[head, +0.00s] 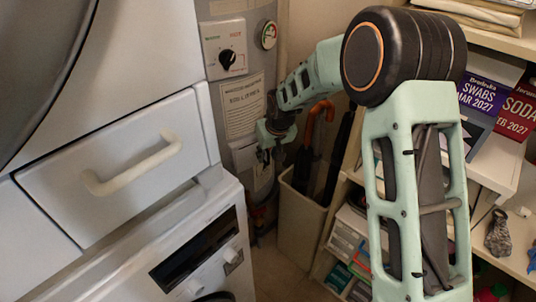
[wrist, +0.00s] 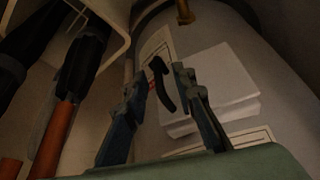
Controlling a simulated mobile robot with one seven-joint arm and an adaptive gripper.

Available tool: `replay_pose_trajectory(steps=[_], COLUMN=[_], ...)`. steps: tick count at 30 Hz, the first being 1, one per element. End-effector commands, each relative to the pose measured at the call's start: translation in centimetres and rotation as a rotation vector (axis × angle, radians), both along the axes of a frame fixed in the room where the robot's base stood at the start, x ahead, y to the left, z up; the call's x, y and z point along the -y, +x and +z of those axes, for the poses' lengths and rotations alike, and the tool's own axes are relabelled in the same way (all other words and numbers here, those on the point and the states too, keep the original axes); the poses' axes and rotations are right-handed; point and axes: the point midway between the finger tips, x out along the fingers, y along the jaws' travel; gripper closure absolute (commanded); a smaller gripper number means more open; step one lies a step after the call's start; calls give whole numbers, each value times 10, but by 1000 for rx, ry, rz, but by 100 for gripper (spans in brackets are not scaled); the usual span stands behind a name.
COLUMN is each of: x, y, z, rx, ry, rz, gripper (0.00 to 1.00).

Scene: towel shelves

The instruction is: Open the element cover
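The white element cover (wrist: 215,85) is a raised, squarish block on the grey cylindrical tank. It also shows low on the tank in the head view (head: 263,176), partly behind my gripper. My gripper (wrist: 160,78) is open, with its two dark fingers apart in front of the tank. A dark curved piece (wrist: 162,86) shows between the fingertips; whether they touch it, or what it is fixed to, I cannot tell. In the head view my gripper (head: 272,152) is beside the tank, near the cover.
A pale bin (head: 300,222) holding umbrellas with an orange handle (head: 322,108) stands right of the tank. A white machine with a drawer (head: 120,165) is at left. Shelves with boxes (head: 480,95) are at right. The tank carries a dial (head: 227,59) and a gauge (head: 269,36).

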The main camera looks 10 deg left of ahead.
Motion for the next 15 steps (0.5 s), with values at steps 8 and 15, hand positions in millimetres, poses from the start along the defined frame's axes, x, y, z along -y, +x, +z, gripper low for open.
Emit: replay_pose_trajectory(steps=[8,15], x=[0,0], y=[0,0], z=[1,1], rx=[0,0], ry=[0,0], rz=[0,-1], gripper=[91,100])
